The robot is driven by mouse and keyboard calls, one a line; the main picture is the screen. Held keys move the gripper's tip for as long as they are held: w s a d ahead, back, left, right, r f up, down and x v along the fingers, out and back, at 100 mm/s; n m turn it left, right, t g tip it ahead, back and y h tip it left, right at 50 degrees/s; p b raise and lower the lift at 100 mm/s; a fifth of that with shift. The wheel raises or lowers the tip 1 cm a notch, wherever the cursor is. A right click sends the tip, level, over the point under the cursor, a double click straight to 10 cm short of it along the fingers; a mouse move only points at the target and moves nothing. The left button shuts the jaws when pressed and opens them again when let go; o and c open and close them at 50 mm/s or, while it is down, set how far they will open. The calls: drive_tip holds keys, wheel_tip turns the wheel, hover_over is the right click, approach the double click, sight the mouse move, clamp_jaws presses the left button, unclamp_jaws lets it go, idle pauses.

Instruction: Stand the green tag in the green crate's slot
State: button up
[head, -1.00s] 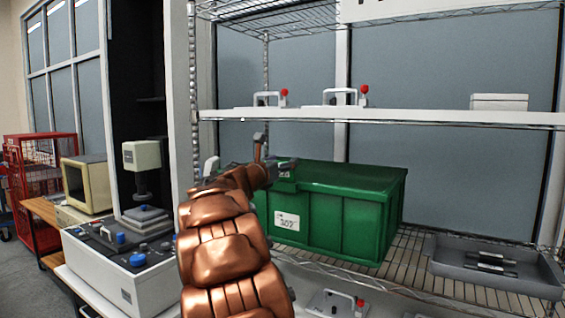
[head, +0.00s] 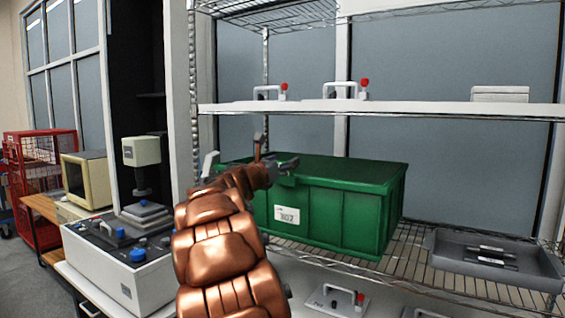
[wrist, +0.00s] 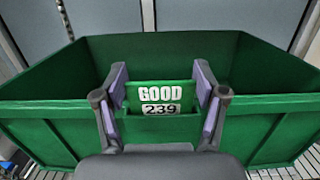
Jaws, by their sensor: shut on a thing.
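The green tag (wrist: 160,94), marked GOOD with a white 239 plate, is upright between the fingers of my gripper (wrist: 160,95), which is shut on it. The green crate (wrist: 68,112) is open-topped and spreads behind the tag in the wrist view. The slot is a green pocket (wrist: 160,127) on the crate's near wall, directly below the tag. The tag's lower edge meets the pocket's rim; I cannot tell how deep it sits. In the head view my gripper (head: 284,165) is at the left end of the crate (head: 335,210), and the tag is not clear.
The crate stands on a wire shelf (head: 400,262). A grey tray (head: 490,265) lies to its right. A white shelf (head: 400,108) with red-knobbed fixtures runs above. A white machine (head: 120,265) stands at the left.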

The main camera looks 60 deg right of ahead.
drive_tip(key=shift+f, duration=0.1)
drive_tip(key=o, duration=0.9)
idle(0.5)
drive_tip(key=shift+r+p, duration=2.3)
drive_tip(key=a+f, duration=0.1)
drive_tip(key=a, duration=0.6)
drive_tip(key=shift+s, duration=0.2)
idle(0.4)
